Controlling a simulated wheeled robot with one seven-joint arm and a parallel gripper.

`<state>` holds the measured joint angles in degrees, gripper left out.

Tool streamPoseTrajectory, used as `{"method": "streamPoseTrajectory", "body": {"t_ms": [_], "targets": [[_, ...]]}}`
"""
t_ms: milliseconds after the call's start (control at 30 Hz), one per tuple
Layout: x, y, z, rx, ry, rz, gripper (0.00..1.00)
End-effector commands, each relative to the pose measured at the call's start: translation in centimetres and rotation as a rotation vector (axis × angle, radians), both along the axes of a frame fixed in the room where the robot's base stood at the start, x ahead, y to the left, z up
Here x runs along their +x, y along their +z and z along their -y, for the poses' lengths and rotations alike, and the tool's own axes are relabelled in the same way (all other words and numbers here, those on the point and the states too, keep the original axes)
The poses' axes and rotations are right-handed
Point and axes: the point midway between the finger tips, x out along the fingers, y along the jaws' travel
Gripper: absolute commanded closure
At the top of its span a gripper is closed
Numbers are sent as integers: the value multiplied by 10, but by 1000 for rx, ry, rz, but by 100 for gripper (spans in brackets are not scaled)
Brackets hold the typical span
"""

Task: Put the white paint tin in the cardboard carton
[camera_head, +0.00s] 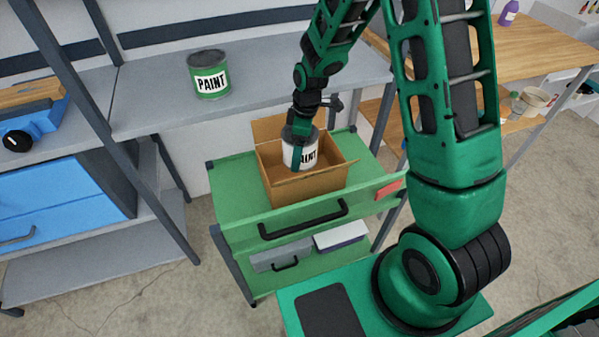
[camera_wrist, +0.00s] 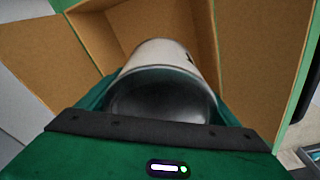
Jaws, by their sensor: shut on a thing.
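The white paint tin (camera_head: 308,155) with a black PAINT label is held in my gripper (camera_head: 297,150). It is upright or nearly so, inside the open top of the cardboard carton (camera_head: 312,186). In the wrist view the tin (camera_wrist: 160,62) stands between my fingers, with the carton walls (camera_wrist: 255,60) beyond and around it. My gripper (camera_wrist: 160,110) is shut on the tin. The front wall of the carton hides the space under the tin, so I cannot tell whether it touches the carton floor. The carton stands on a green wheeled cabinet (camera_head: 235,200) with its flaps open.
A green paint tin (camera_head: 209,76) stands on the grey shelf (camera_head: 150,105) behind. A red item (camera_head: 388,189) lies at the cabinet's right edge. A blue cabinet (camera_head: 60,195) is at left. A wooden bench (camera_head: 535,45) with a pale container (camera_head: 533,100) nearby is at right.

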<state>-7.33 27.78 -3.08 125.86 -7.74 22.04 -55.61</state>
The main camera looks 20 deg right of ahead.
Motion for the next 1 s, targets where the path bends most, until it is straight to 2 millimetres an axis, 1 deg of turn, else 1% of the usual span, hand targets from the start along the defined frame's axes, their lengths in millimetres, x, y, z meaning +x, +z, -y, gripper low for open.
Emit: {"method": "streamPoseTrajectory", "body": {"t_ms": [67, 167, 300, 400, 733, 1000], "targets": [[-1, -5, 1, 1, 16, 3, 76], [-2, -17, 4, 2, 18, 0, 76], [-2, -38, 8, 2, 12, 0, 76], [-2, -50, 9, 3, 10, 2, 76], [-2, -68, 11, 2, 7, 2, 76], [-2, -98, 11, 2, 5, 2, 76]]}}
